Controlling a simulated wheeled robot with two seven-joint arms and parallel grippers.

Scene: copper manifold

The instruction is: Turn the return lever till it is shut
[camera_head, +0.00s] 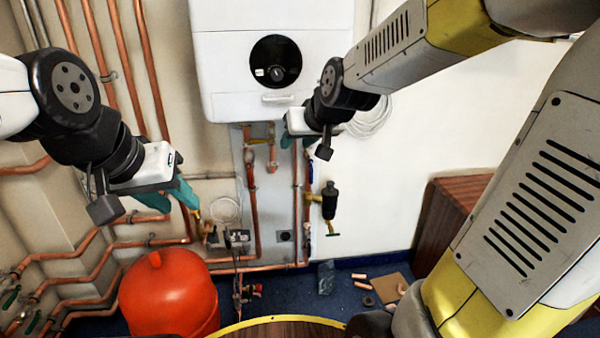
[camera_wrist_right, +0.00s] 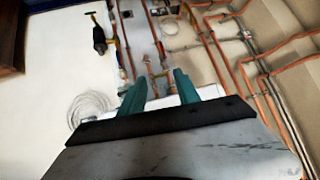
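Several green-handled levers (camera_head: 10,297) sit on the copper pipes at the lower left of the head view. A small yellow fitting or lever (camera_head: 196,213) shows just beyond my left fingertips. I cannot tell which of these is the return lever. My left gripper (camera_head: 180,207) is open and empty, its teal fingers pointing down in front of the pipes; contact with the yellow part cannot be told. My right gripper (camera_head: 300,141) is in front of the boiler's lower edge. In the right wrist view its fingers (camera_wrist_right: 160,90) are apart with nothing between them.
A white boiler (camera_head: 272,62) hangs above copper pipes (camera_head: 252,205). A black cylinder with brass fittings (camera_head: 329,201) hangs right of them. A red tank (camera_head: 168,295) stands below my left gripper. A wooden cabinet (camera_head: 448,215) is at the right.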

